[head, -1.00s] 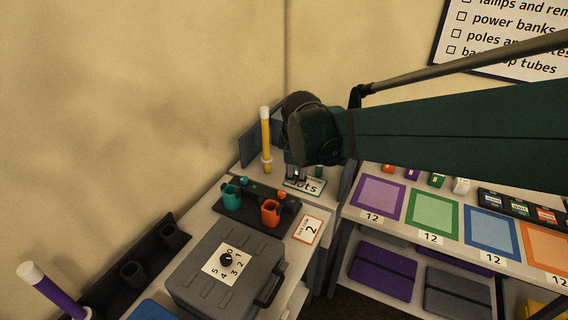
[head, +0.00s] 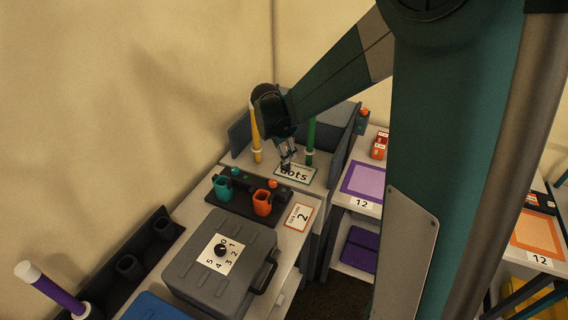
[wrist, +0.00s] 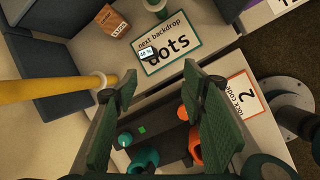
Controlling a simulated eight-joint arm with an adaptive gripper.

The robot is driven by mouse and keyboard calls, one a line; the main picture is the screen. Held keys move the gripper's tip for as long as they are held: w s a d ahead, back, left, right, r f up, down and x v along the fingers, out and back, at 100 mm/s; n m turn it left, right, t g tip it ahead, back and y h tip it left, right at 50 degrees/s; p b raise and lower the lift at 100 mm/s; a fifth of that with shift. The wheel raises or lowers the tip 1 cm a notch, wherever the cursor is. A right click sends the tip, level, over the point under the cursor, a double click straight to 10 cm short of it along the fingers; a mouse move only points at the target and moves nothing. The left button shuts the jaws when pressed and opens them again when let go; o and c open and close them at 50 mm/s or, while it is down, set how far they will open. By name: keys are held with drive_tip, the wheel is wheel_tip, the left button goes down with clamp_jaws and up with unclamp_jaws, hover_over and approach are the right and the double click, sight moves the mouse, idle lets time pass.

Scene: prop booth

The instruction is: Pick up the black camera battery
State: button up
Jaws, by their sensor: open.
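My gripper (head: 287,163) hangs over the "next backdrop dots" sign (head: 309,176) on the back counter, its fingers pointing down. In the wrist view the two green fingers (wrist: 160,74) are apart, with nothing between them. A small dark piece with a pale "40 %" label (wrist: 146,53) sits at the left end of the sign (wrist: 188,22), just beyond the fingertips. It looks like the black camera battery, but its body is hard to tell from the black lettering. In the head view my gripper's fingers cover that spot.
A yellow tube (head: 256,135) and a green tube (head: 311,138) stand either side of my gripper. An orange-brown box (wrist: 113,24) is near the sign. A dark tray (head: 242,204) with teal (head: 222,189) and orange (head: 262,204) cups and a grey case (head: 205,275) lie in front.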

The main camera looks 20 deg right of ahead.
sight(286, 165)
drive_tip(key=w+d+f+n+g+p, duration=0.1)
drive_tip(key=w+f+n, duration=0.3)
drive_tip(key=w+f, duration=0.2)
drive_tip(key=shift+d+f+h, duration=0.4)
drive_tip(key=shift+f, duration=0.35)
drive_tip(key=shift+w, duration=0.1)
drive_tip(key=shift+x, duration=1.25)
drive_tip(key=shift+w+b+x, duration=0.1)
drive_tip(key=shift+b+x, duration=0.25)
drive_tip(key=shift+x, duration=0.95)
drive_tip(key=shift+w+b+x, duration=0.15)
drive_tip(key=shift+b+x, duration=0.15)
drive_tip(key=shift+x, duration=1)
drive_tip(key=c, duration=1)
